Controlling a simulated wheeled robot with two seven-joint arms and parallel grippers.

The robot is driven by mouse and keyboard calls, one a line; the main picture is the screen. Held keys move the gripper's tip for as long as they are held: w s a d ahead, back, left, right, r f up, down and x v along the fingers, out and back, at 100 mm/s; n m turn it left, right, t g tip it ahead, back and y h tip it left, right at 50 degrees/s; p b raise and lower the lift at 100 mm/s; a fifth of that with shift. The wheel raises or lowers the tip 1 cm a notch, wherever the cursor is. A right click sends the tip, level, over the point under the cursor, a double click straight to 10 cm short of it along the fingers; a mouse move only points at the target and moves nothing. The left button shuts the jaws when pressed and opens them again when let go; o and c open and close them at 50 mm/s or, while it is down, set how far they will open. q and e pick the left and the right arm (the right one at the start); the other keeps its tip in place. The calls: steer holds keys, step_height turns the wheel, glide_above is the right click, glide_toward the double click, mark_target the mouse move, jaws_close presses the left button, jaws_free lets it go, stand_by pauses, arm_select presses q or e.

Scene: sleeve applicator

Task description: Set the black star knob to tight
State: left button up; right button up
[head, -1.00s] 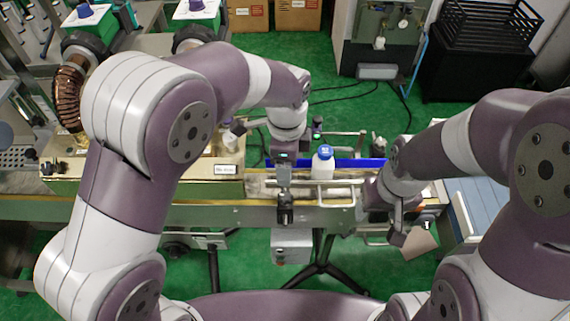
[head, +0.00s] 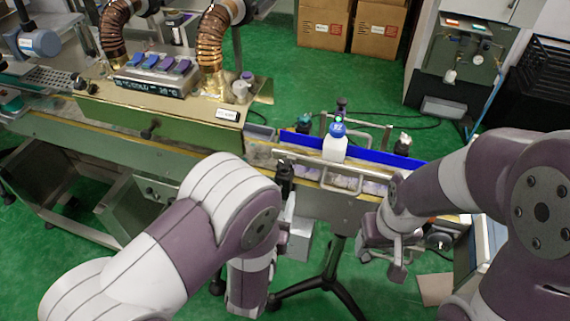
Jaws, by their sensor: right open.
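Several small dark knobs or clamps show in the head view. One black knob (head: 150,130) is on the green front of the brass-topped machine at the left. A black knob-like clamp (head: 285,173) is at the conveyor's near edge, and another (head: 403,143) is beyond the blue rail. At this size I cannot tell which is the star knob or read its setting. My right gripper (head: 384,264) is open and empty, hanging in front of the conveyor's right end.
A white bottle with a blue cap (head: 336,143) stands upright on the conveyor (head: 320,205), beside a blue rail (head: 375,160). The sleeve machine (head: 185,105) with copper hoses fills the left. A grey box (head: 298,240) and tripod legs are below the conveyor. Green floor shows in front.

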mark_target(288, 160)
arm_select(q)
steer(key=p+x, duration=0.1)
steer(key=x, duration=1.1)
steer(key=shift+w, duration=0.4)
steer(key=shift+d, duration=0.1)
steer(key=c, duration=1)
steer(key=shift+o, duration=0.2)
steer(key=shift+h, duration=0.3)
steer(key=m+g+h, duration=0.1)
steer(key=h, duration=0.1)
steer(key=m+g+h+b, duration=0.1)
steer(key=m+h, duration=0.1)
steer(key=m+g+h+b, duration=0.1)
steer(key=m+h, duration=0.1)
steer(key=h, duration=0.1)
steer(key=shift+s+d+f+g, duration=0.1)
steer(key=shift+d+g, duration=0.2)
steer(key=shift+s+d+m+g+h+b, duration=0.15)
steer(key=shift+m+g+h+b, duration=0.2)
steer(key=shift+m+g+h, duration=0.8)
steer(key=shift+s+d+m+g+h+b, duration=0.15)
steer(key=shift+m+g+h+b, duration=0.15)
steer(key=shift+m+g+h, duration=0.8)
steer(key=shift+g, duration=0.25)
